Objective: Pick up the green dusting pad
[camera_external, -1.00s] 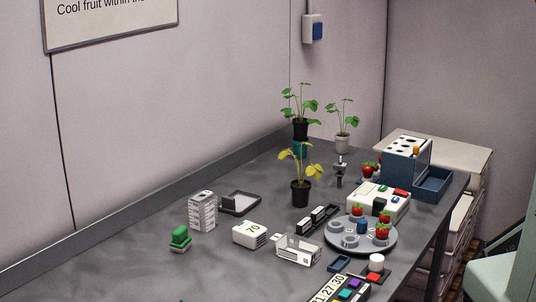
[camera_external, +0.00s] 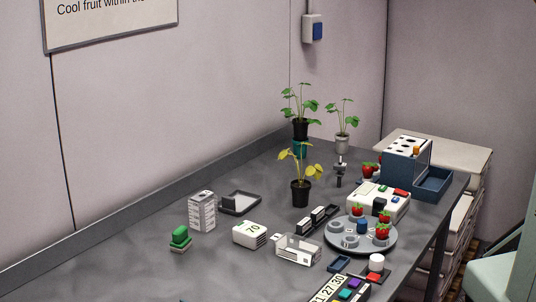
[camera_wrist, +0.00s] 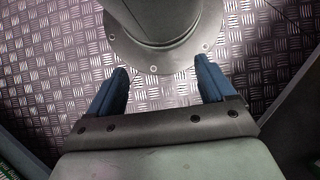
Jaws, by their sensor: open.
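A white-grey box stack (camera_external: 202,211) stands right of the pad, with a dark tray (camera_external: 241,203) behind it. A white block marked 70 (camera_external: 250,234) and a clear case (camera_external: 298,249) lie further right. Potted plants, a round rack (camera_external: 340,240) and a blue bin (camera_external: 433,184) are beyond.

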